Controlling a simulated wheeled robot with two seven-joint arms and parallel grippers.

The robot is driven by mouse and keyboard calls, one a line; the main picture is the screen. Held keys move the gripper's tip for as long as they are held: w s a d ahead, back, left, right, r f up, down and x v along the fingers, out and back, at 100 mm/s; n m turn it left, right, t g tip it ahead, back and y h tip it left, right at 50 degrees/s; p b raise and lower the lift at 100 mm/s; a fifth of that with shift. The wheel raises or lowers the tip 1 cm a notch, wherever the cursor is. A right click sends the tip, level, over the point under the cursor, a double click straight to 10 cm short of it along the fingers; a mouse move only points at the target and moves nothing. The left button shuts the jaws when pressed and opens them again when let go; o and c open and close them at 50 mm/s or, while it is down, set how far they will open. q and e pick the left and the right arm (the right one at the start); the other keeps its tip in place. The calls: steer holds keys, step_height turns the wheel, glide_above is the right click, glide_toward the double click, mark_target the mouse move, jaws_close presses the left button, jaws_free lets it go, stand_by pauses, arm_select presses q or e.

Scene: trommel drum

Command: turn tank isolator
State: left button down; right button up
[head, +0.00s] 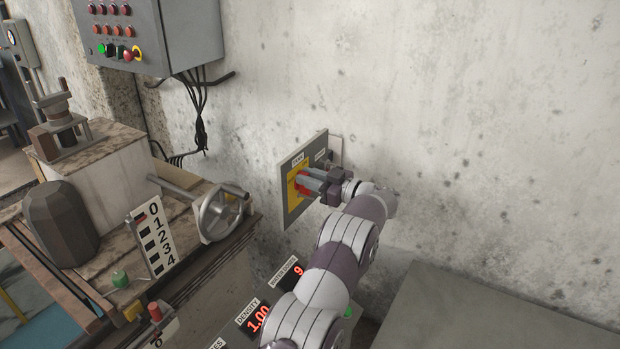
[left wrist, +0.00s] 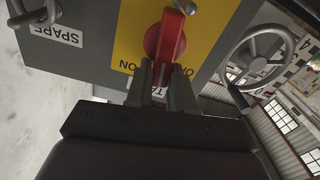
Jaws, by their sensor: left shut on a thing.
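The tank isolator is a red rotary handle (head: 301,190) on a yellow plate (head: 292,195), set in a grey panel (head: 318,147) on the concrete wall. In the left wrist view the red handle (left wrist: 165,37) stands nearly upright in the picture, with upside-down lettering beside it, including ON. My left gripper (head: 313,183) reaches the panel from the right. In the left wrist view its fingers (left wrist: 160,75) are shut on the handle's near end. The fingers hide part of the handle and of the label beneath it. My right gripper is not in view.
A second small switch beside a SPARE label (left wrist: 57,37) is on the same panel. A handwheel (head: 221,212) stands left of the panel. A control box (head: 150,35) with hanging cables is above left. Digital readouts (head: 258,318) lie below. The wall to the right is clear.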

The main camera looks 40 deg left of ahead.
mark_target(293, 186)
arm_select(q)
steer(key=n+b, duration=0.1)
steer(key=n, duration=0.1)
steer(key=s+f+n+b, duration=0.1)
steer(key=n+b, duration=0.1)
steer(key=n, duration=0.1)
steer(key=n+b, duration=0.1)
steer(key=n, duration=0.2)
steer(key=shift+s+d+f, duration=0.15)
steer(key=shift+s+f, duration=0.1)
steer(key=shift+s, duration=0.1)
steer(key=n+b, duration=0.2)
steer(key=f+n+b, duration=0.1)
steer(key=n+b, duration=0.1)
steer(key=shift+s, duration=0.2)
steer(key=n+b, duration=0.2)
steer(key=n, duration=0.1)
steer(key=shift+s+f+b, duration=0.1)
steer(key=shift+f+b, duration=0.05)
steer(key=shift+b, duration=0.2)
steer(key=shift+n+b, duration=0.4)
steer(key=shift+n, duration=0.1)
